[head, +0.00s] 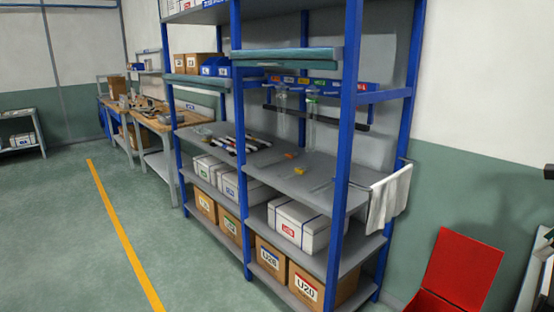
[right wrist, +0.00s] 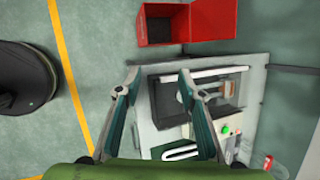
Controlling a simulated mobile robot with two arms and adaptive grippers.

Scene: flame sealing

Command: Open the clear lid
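A pale machine (right wrist: 255,95) lies below my right gripper in the right wrist view. A see-through panel, apparently the clear lid (right wrist: 225,88), covers its dark recess, with a light bar along the top edge. I cannot tell for sure whether the lid is shut. My right gripper (right wrist: 158,75) is open and empty, its two fingers spread above the machine and apart from it as far as I can tell. In the head view only an edge of the machine (head: 533,285) shows at the right. My left gripper is not in view.
A red open box (right wrist: 180,24) stands beyond the machine; it also shows in the head view (head: 465,265). A green button (right wrist: 226,130) is on the machine's front. A blue-post shelf (head: 350,150) with cartons fills the middle of the head view.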

